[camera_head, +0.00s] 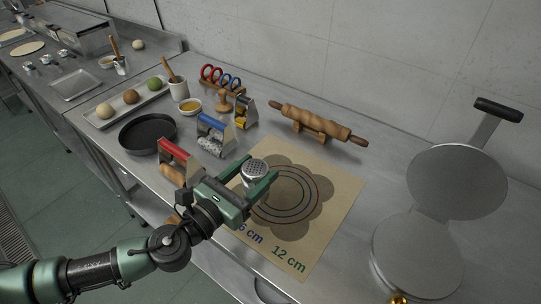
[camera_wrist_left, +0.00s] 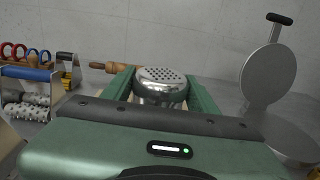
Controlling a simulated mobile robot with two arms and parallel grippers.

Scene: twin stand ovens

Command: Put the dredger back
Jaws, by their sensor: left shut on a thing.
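The dredger (camera_head: 256,169) is a small silver metal shaker with a perforated domed top. My left gripper (camera_head: 258,180) is shut on it and holds it upright over the left part of the brown mat (camera_head: 336,190). In the left wrist view the dredger (camera_wrist_left: 162,84) sits between the two green fingers, holes facing up. The mat shows printed rings and the marks "6 cm" and "12 cm". Whether the dredger's base touches the mat is hidden by the gripper. My right gripper is not in view.
Left of the mat stand a red-handled tool (camera_head: 174,150) and a blue-handled roller (camera_head: 212,130). A rolling pin (camera_head: 318,124) rests on a wooden stand behind. A round hinged press (camera_head: 458,182) stands open at right. A black pan (camera_head: 148,132) and dough-ball tray (camera_head: 112,112) lie left.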

